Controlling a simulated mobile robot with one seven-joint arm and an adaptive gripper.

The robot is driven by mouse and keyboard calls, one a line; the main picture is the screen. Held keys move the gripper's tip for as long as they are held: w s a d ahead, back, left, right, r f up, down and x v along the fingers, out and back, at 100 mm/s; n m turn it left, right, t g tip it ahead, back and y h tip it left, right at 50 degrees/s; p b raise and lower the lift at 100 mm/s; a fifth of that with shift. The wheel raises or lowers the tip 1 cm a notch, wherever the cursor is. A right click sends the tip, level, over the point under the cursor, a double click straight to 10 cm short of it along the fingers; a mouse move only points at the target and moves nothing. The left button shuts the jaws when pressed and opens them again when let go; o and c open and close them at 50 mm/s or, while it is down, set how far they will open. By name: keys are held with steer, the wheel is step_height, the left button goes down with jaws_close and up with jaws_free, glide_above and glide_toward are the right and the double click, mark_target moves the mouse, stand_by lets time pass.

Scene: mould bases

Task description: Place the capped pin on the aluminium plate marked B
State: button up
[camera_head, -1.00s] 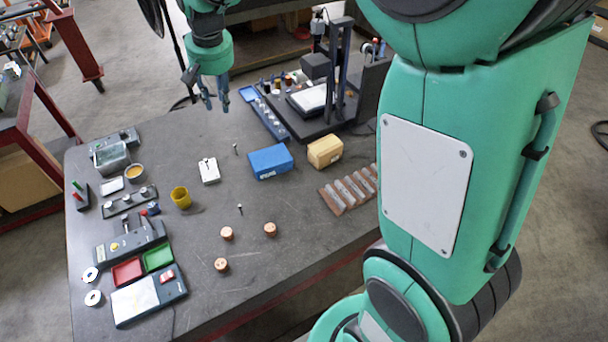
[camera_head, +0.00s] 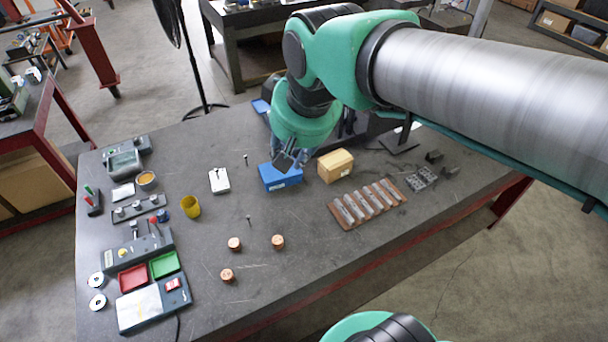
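Two small pins stand on the dark table, one (camera_head: 246,157) towards the back and one (camera_head: 249,219) nearer the middle. They are too small to tell which has a cap. A small pale plate (camera_head: 219,180) lies to the left of the blue box, with something small on it. I cannot read a letter B on it or on any other plate. My gripper (camera_head: 290,162) points down over or just behind the blue box, right of both pins. Its fingers are partly hidden, and I cannot tell how far apart they are. I see nothing held in it.
The blue box (camera_head: 280,179) and a tan box (camera_head: 335,166) stand near my gripper. Metal bars lie on a brown board (camera_head: 366,204). Copper-coloured pieces (camera_head: 234,243) stand at front. A yellow cup (camera_head: 190,207) and instruments fill the left.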

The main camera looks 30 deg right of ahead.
steer(key=s+f, duration=0.3)
steer(key=s, duration=0.6)
steer(key=shift+d+t, duration=0.4)
steer(key=shift+w, duration=0.1)
step_height(320, 180, down, 16)
steer(key=b, duration=1.5)
steer(key=shift+r+b, duration=0.25)
steer(key=shift+b, duration=0.1)
